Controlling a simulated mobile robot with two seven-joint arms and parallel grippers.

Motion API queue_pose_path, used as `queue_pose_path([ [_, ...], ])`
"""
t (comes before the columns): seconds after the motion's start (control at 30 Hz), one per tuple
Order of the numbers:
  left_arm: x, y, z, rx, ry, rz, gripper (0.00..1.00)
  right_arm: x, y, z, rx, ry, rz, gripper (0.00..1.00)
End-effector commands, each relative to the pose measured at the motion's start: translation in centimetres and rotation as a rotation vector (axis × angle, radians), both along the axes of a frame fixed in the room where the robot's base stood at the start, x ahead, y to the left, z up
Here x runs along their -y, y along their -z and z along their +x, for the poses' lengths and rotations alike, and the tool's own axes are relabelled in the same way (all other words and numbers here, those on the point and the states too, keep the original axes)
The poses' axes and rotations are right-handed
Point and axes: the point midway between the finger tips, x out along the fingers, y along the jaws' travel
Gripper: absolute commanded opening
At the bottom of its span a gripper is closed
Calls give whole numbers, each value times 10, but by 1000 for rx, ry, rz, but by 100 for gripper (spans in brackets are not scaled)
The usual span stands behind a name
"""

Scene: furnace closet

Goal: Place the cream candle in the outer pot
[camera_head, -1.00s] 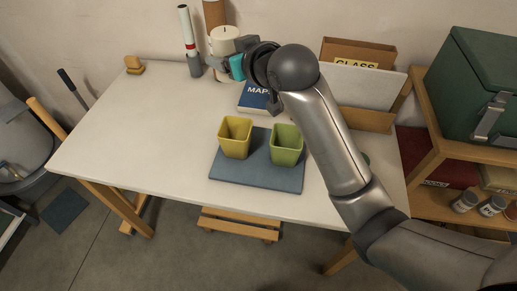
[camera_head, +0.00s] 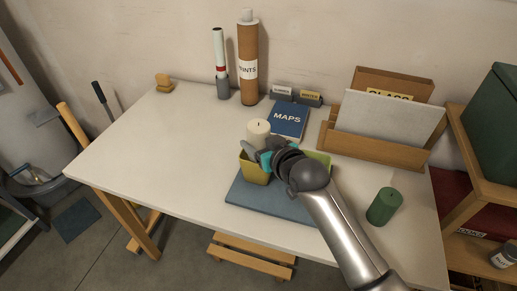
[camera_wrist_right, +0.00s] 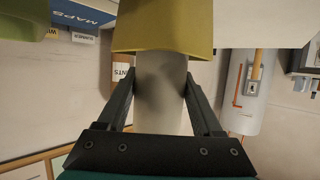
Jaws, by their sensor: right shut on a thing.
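My right gripper (camera_head: 262,153) is shut on the cream candle (camera_head: 258,129), a pale upright cylinder with a dark wick. In the right wrist view the candle (camera_wrist_right: 160,95) sits between the two fingers. The candle is at the yellow pot (camera_head: 254,173), its top well above the rim. The pot (camera_wrist_right: 160,25) hides the candle's lower end in the wrist view; I cannot tell how deep it reaches. The green pot (camera_head: 321,158) is to the right, mostly behind my gripper. Both pots stand on a blue-grey mat (camera_head: 248,200). My left gripper is not in view.
A blue maps book (camera_head: 289,121) lies behind the pots. A wooden file holder (camera_head: 372,149) is at the back right. Tall tubes (camera_head: 248,70) stand at the back. The white table (camera_head: 160,145) is clear on the left.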

Motion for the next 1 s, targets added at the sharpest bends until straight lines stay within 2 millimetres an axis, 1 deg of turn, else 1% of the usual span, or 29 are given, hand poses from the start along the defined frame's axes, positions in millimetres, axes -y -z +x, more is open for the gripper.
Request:
queue_pose_path([
  [0.03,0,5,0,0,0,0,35,0,9,0,0,-1,2,0],
  [0.13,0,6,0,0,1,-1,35,0,16,0,2,0,2,0],
  [0.4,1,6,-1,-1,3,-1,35,0,18,-1,-3,-1,0,0],
  [0.8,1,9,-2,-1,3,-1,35,0,34,-3,-13,-1,-5,0],
  [0.9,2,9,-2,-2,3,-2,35,0,35,-3,-13,-2,-4,0],
  [0.93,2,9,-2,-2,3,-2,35,0,36,-3,-16,-2,-6,70],
  [1.0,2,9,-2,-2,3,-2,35,0,36,-3,-17,-2,-6,77],
])
